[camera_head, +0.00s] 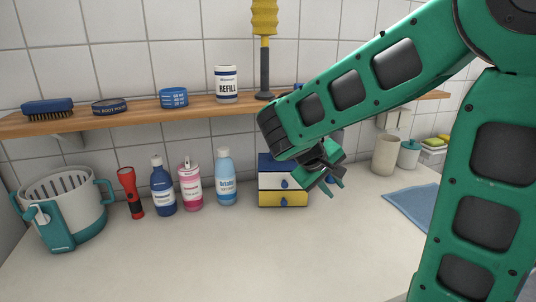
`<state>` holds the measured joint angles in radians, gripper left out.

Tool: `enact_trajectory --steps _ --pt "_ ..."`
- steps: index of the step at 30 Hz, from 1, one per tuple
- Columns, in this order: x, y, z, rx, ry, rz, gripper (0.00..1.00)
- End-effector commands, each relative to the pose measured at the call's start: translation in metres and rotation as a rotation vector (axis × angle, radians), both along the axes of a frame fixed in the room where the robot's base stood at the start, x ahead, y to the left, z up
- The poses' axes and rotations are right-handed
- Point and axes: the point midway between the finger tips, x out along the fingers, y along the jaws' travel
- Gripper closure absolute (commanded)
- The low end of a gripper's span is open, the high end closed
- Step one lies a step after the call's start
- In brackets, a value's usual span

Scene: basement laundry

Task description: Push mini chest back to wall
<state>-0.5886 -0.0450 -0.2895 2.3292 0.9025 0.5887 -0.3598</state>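The mini chest (283,198) is a small box with a blue top, a white upper drawer and a yellow lower drawer, each with a blue knob. It stands upright on the counter, near the tiled wall (130,152); the gap behind it is hidden. My green arm covers part of its top right. My gripper (334,184) is just in front of the chest's right side, fingers pointing down and right. I cannot tell whether it touches the chest. Its fingers are small and partly hidden, with nothing clearly held between them.
A blue bottle (226,180), a pink bottle (190,187), a dark blue bottle (163,190), a red flashlight (131,195) and a basket (65,205) stand left of the chest. A wooden shelf (130,115) runs above. The front counter (230,255) is clear.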

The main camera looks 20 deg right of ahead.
Motion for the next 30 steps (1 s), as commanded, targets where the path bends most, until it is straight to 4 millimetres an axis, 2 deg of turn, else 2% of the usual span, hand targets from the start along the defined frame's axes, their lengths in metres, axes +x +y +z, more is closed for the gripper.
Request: enact_trajectory --steps 3,9,13,18,24,30 --pt "0.028 0.022 0.012 -0.105 -0.013 0.089 0.78" --pt "0.065 0.065 0.038 -0.286 -0.048 0.226 0.78" --pt "0.083 0.096 0.056 -0.395 -0.076 0.306 0.78" --pt "0.095 0.129 0.075 -0.499 -0.104 0.376 0.78" --pt "0.099 0.146 0.084 -0.550 -0.120 0.408 0.78" --pt "0.099 0.146 0.085 -0.553 -0.120 0.410 0.78"
